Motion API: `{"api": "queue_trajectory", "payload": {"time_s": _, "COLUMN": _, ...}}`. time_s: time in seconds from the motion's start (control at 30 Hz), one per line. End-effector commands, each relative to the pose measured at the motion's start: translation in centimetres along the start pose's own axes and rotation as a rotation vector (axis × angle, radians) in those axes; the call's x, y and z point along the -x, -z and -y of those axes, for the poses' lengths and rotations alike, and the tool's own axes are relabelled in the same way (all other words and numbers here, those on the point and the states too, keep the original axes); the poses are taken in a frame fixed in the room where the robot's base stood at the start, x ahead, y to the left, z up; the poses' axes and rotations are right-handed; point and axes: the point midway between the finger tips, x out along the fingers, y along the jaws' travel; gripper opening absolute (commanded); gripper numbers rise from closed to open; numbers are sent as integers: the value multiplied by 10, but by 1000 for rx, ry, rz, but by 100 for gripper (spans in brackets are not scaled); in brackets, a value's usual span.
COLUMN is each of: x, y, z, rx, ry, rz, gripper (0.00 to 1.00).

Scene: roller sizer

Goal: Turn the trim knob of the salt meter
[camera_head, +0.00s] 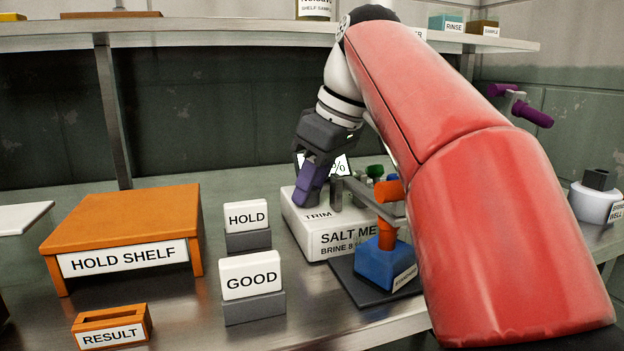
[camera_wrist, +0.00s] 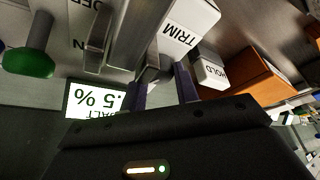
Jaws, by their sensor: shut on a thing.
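The salt meter (camera_head: 345,240) is a white box marked TRIM and SALT ME, partly covered by my arm. My gripper (camera_head: 310,198) reaches down to its top at the TRIM label, with purple fingers. In the wrist view, my gripper (camera_wrist: 163,75) has its two fingers around a small grey knob (camera_wrist: 150,68) beside the TRIM label, and it is shut on it. The head view hides this knob behind the fingers. The meter's display (camera_head: 341,165) is partly hidden; in the wrist view the display (camera_wrist: 93,100) appears upside down, with ".5 %" readable.
A blue and orange device (camera_head: 385,262) on a dark mat stands close at the meter's right. HOLD (camera_head: 247,217) and GOOD (camera_head: 251,276) blocks and the orange hold shelf (camera_head: 125,220) stand left. A green-ended part (camera_wrist: 28,62) is near the gripper.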

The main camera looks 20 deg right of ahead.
Motion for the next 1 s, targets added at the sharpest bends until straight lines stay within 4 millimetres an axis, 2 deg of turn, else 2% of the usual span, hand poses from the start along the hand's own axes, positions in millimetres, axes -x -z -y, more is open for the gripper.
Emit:
{"api": "queue_trajectory", "payload": {"time_s": 0.3, "x": 0, "y": 0, "z": 0, "rx": -26, "ry": -10, "rz": 0, "gripper": 8}}
{"api": "queue_trajectory", "payload": {"time_s": 0.33, "x": 0, "y": 0, "z": 0, "rx": -26, "ry": -10, "rz": 0, "gripper": 33}}
{"api": "queue_trajectory", "payload": {"time_s": 0.5, "x": 0, "y": 0, "z": 0, "rx": -26, "ry": -11, "rz": 0, "gripper": 52}}
{"api": "queue_trajectory", "payload": {"time_s": 0.77, "x": 2, "y": 0, "z": 0, "rx": -26, "ry": -11, "rz": -1, "gripper": 52}}
{"api": "queue_trajectory", "payload": {"time_s": 0.87, "x": 11, "y": 1, "z": 0, "rx": -26, "ry": -13, "rz": -2, "gripper": 52}}
{"api": "queue_trajectory", "payload": {"time_s": 1.0, "x": 36, "y": 2, "z": 0, "rx": -26, "ry": -13, "rz": -2, "gripper": 52}}
